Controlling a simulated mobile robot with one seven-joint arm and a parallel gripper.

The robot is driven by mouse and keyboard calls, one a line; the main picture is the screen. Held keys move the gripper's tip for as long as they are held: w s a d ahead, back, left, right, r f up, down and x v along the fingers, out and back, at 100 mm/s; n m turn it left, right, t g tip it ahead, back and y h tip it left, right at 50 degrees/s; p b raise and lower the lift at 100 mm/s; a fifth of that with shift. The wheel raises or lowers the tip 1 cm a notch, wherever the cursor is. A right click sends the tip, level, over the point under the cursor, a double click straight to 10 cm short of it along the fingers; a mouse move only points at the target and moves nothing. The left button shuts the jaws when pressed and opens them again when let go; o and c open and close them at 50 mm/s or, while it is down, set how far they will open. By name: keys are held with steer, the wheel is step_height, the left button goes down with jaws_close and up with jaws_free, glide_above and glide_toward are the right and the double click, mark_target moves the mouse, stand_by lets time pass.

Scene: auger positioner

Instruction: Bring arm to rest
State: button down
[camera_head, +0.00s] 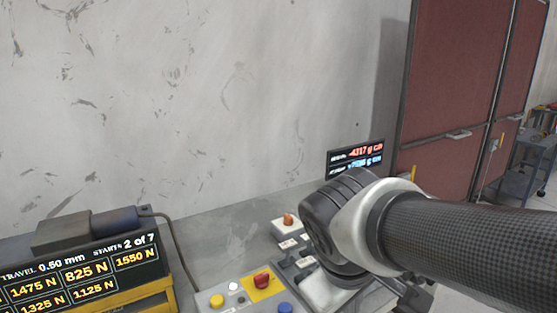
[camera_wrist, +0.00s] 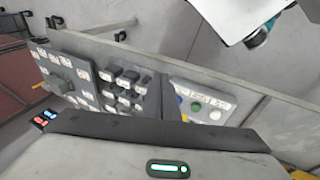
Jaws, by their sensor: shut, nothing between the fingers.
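My gripper (camera_wrist: 168,102) shows in the wrist view as a dark narrow finger shape above its grey housing, which has a green light. It is shut and holds nothing. In the head view my arm reaches in from the right, its wrist bent over the right part of the bench, and the fingers are hidden there. The control panel (camera_wrist: 85,83) shows beyond the gripper in the wrist view, with dark switches and several round buttons. I cannot see the fingers touching anything.
A red button on a yellow plate (camera_head: 262,282) and an orange knob (camera_head: 288,219) sit left of my wrist. A readout display (camera_head: 356,158) stands behind it. A number display (camera_head: 85,270) stands at the left. The bench between (camera_head: 220,236) is mostly clear. Red cabinets (camera_head: 455,90) stand right.

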steer(key=s+d+r+m+t+y, duration=0.1)
steer(key=s+d+r+m+y, duration=0.1)
steer(key=s+d+r+m, duration=0.3)
step_height(320, 180, up, 18)
steer(key=a+m+p, duration=0.1)
steer(key=a+p, duration=0.1)
steer(key=p, duration=1.8)
steer(key=shift+w+a+m, duration=0.2)
steer(key=shift+w+m, duration=0.1)
steer(key=shift+w, duration=0.15)
steer(key=shift+a, duration=0.1)
